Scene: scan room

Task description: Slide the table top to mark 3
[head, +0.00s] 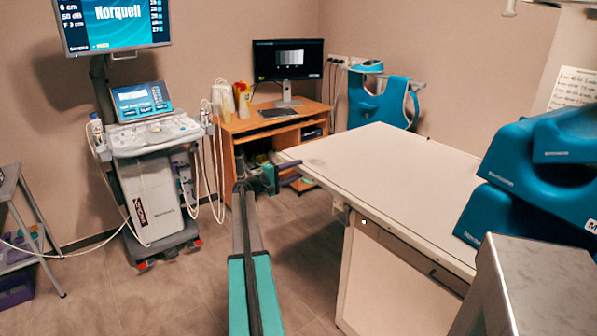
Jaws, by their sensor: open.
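The table top (390,165) is a large pale slab with a dark edge, to the right of centre. Its near edge runs from the left corner down to the right. A small pale spot (363,222) shows on that edge, above the rail and white base (385,285). I cannot read any numbered mark. My gripper (291,173) is small in view, at the far left corner of the table top. Its jaws are open and point right, close to the edge. I cannot tell whether they touch the slab or stand around its edge.
An ultrasound cart (150,190) stands on the left, beside a grey trolley (22,220). A wooden desk (260,130) with a monitor (287,60) is behind the gripper. Blue bulky items (535,165) and a grey-topped unit (545,280) crowd the right. Floor left of centre is clear.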

